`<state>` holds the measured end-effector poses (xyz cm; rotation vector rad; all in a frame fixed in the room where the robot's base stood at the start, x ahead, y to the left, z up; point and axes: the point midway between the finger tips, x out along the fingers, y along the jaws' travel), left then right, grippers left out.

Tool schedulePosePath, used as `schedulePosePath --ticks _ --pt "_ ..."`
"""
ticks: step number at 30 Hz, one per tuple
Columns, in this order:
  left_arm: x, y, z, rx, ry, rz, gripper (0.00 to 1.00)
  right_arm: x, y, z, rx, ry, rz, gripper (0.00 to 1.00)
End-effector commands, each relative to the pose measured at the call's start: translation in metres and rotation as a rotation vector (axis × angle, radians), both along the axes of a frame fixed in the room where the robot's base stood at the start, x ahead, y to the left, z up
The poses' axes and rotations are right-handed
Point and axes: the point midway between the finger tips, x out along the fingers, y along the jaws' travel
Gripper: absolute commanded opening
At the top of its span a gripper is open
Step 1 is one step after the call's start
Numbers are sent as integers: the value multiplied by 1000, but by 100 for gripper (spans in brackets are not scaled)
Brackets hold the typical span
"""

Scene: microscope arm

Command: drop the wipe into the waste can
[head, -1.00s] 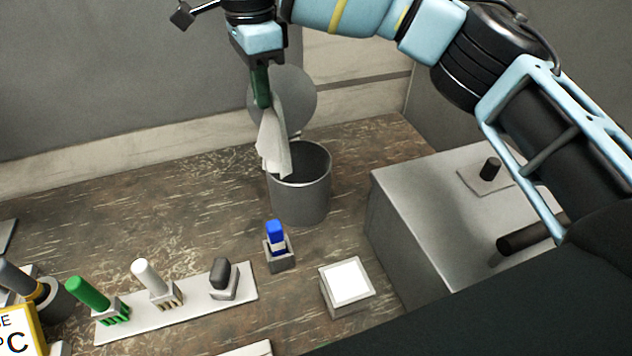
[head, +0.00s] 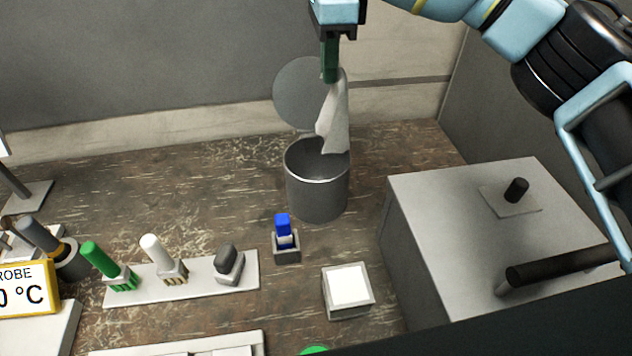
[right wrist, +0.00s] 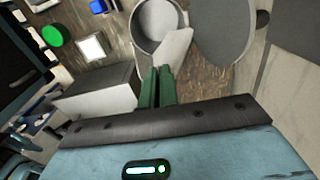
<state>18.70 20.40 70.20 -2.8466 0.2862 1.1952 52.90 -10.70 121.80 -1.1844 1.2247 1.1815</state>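The waste can (head: 317,196) is a grey cylinder standing on the bench, its round lid (head: 297,92) tipped up behind it. The wipe (head: 335,118) is a white cloth hanging down from my right gripper (head: 330,76), its lower end over the right part of the can's mouth. The right gripper's green fingers are shut on its top. In the right wrist view, the wipe (right wrist: 176,52) extends from the closed fingers (right wrist: 157,88) and overlaps the rim of the can (right wrist: 152,40). My left gripper is not in view.
A grey box (head: 450,230) with a dark handle stands right of the can. In front are a blue-capped item (head: 284,228) in a holder and a white-topped block (head: 348,288). A tray (head: 205,281) with green, white and dark tools lies left.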

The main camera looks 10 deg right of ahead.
Motion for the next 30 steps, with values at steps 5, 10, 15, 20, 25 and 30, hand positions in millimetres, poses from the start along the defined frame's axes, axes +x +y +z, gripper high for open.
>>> schedulePosePath --ticks 5,10,15,20,25,30 --pt "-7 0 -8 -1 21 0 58 0 0 -25 -1 7 1 0" --pt "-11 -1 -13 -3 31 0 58 1 0 -41 -1 6 -1 0" --pt "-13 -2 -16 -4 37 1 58 0 0 -48 -1 3 0 0" --pt "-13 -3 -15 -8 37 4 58 0 0 -48 -1 1 0 0" --pt "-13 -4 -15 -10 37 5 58 0 0 -48 0 1 0 4" --pt "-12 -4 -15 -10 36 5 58 0 0 -48 0 1 0 26"
